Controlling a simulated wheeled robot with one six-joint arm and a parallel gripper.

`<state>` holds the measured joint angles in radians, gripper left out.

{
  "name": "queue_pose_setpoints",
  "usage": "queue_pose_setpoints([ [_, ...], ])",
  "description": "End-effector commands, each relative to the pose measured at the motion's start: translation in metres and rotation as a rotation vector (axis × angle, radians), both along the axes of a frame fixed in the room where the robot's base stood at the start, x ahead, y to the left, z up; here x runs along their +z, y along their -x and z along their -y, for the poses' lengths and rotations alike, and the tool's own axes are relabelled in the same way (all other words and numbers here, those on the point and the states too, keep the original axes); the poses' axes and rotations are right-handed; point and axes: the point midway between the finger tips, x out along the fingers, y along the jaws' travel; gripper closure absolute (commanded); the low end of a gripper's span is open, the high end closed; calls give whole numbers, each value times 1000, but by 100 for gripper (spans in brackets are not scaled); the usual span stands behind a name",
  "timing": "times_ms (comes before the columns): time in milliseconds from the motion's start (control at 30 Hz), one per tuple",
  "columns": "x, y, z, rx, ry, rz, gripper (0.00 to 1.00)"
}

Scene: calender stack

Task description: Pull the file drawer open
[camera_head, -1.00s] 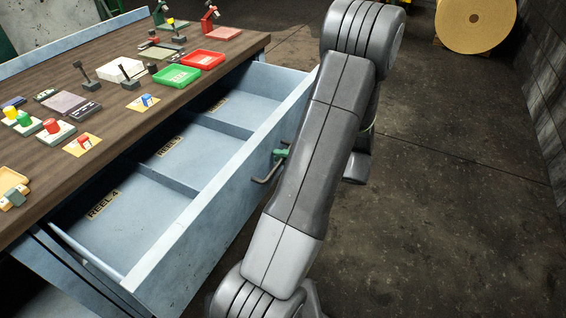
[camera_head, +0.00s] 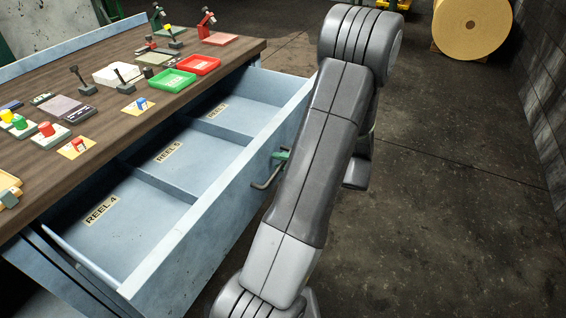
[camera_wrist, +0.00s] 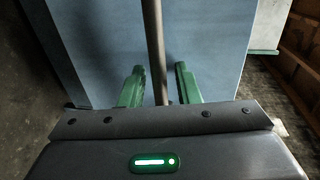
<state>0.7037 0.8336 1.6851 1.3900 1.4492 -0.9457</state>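The file drawer (camera_head: 215,195) is pale blue and stands well out of the bench, its inside showing. Three sections carry labels; REEL 4 and REEL 5 can be read. Its dark bar handle (camera_head: 262,183) sits on the front panel and also shows in the wrist view (camera_wrist: 153,35). My gripper is largely hidden behind my arm in the head view, with a bit of green finger (camera_head: 281,155) beside the handle. In the wrist view my gripper's two green fingers (camera_wrist: 160,84) stand either side of the bar, with a small gap on each side.
The wooden bench top (camera_head: 112,148) holds a red tray (camera_head: 198,64), a green tray (camera_head: 172,80), stamps and small coloured pieces. Open concrete floor (camera_head: 450,220) lies to the right. A large paper roll (camera_head: 470,27) stands at the back, near the right wall.

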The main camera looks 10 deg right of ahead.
Motion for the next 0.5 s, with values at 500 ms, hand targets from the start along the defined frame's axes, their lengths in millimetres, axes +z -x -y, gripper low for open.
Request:
queue_pose_setpoints([
  [500,18,51,71,-6,2,1,70],
])
